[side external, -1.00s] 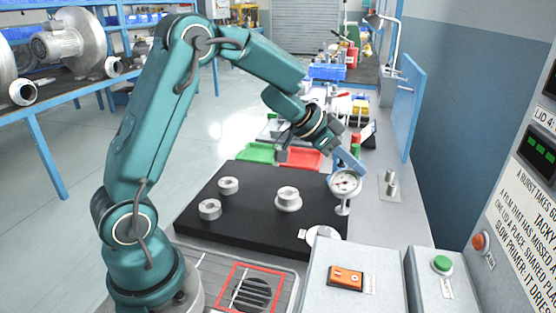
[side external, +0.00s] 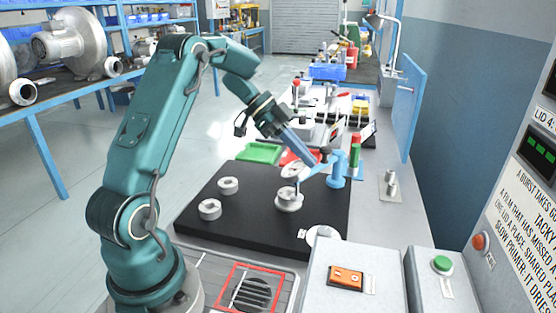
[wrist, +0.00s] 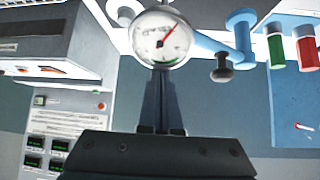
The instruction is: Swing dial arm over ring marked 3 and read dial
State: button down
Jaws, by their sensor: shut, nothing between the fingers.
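The light-blue dial arm (side external: 312,171) reaches left from its blue post (side external: 336,178). Its white dial (side external: 292,171) stands above the flanged grey ring (side external: 288,199) on the black plate (side external: 250,228), with a thin stem down at the ring; contact is unclear. Two more grey rings, one at the back (side external: 228,185) and one in front (side external: 209,209), sit on the left. I cannot read any ring numbers. In the wrist view the dial face (wrist: 160,39) shows a red needle pointing up and right; its figures are too blurred. My gripper (side external: 314,161) is shut and empty beside the dial arm.
Green (side external: 259,152) and red trays lie behind the plate. A red and green cylinder (side external: 355,151) stands behind the post. Metal pegs (side external: 391,184) stand at right. A grey box with an orange switch (side external: 346,279) and a green-button box (side external: 442,266) are in front.

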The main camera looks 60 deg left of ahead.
jog(key=shift+s+a, duration=0.15)
jog(key=shift+a, duration=0.5)
jog(key=shift+s+a, duration=0.15)
jog(key=shift+a, duration=0.5)
